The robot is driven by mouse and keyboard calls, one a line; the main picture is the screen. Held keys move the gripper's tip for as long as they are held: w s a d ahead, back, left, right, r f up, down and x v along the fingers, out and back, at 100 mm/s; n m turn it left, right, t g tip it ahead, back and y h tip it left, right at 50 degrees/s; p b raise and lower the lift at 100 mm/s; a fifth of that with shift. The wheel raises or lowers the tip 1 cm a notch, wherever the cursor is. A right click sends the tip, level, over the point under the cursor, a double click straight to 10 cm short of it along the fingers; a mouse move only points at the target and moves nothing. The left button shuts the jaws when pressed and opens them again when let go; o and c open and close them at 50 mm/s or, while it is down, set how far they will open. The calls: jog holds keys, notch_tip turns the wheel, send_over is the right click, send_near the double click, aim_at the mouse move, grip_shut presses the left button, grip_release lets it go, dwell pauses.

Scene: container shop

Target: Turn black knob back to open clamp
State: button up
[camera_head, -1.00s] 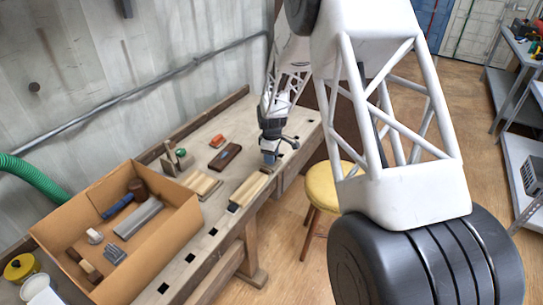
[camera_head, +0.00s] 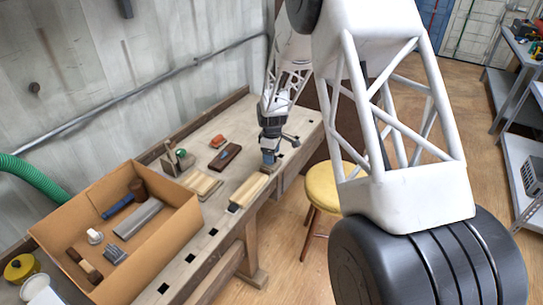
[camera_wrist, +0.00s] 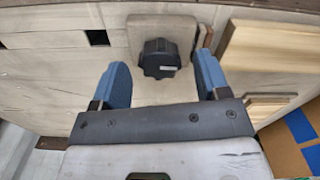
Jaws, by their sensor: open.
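The black knob (camera_wrist: 160,58) is a lobed round knob on a pale wooden block (camera_wrist: 150,24) at the bench's edge in the wrist view. My gripper (camera_wrist: 161,62) is open, with one blue finger on each side of the knob. In the head view my gripper (camera_head: 269,158) is low at the bench's front edge and hides the knob. The clamp's jaw opening is not clearly visible.
The workbench (camera_head: 216,206) carries pale boards (camera_head: 247,192) beside my gripper, a dark wooden block (camera_head: 225,157) and a small orange object (camera_head: 217,141). A cardboard box (camera_head: 172,240) of tools stands at the left. A yellow stool (camera_head: 333,187) stands close in front of the bench.

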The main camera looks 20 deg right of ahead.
notch_tip(320, 180, up, 7)
jog(key=shift+f, duration=0.1)
dwell(0.4)
jog(key=shift+s+r, duration=0.1)
jog(key=shift+r, duration=0.2)
jog(key=s+a+r+m+t, duration=0.15)
jog(key=s+r+m, duration=0.45)
jog(key=s+r, duration=1.45)
jog(key=s+a+r+m+t, duration=0.1)
jog(key=s+m, duration=0.4)
jog(key=s, duration=2.2)
jog(key=shift+s+a+r+m, duration=0.15)
jog(key=shift+s+a+m, duration=0.15)
jog(key=shift+a, duration=0.35)
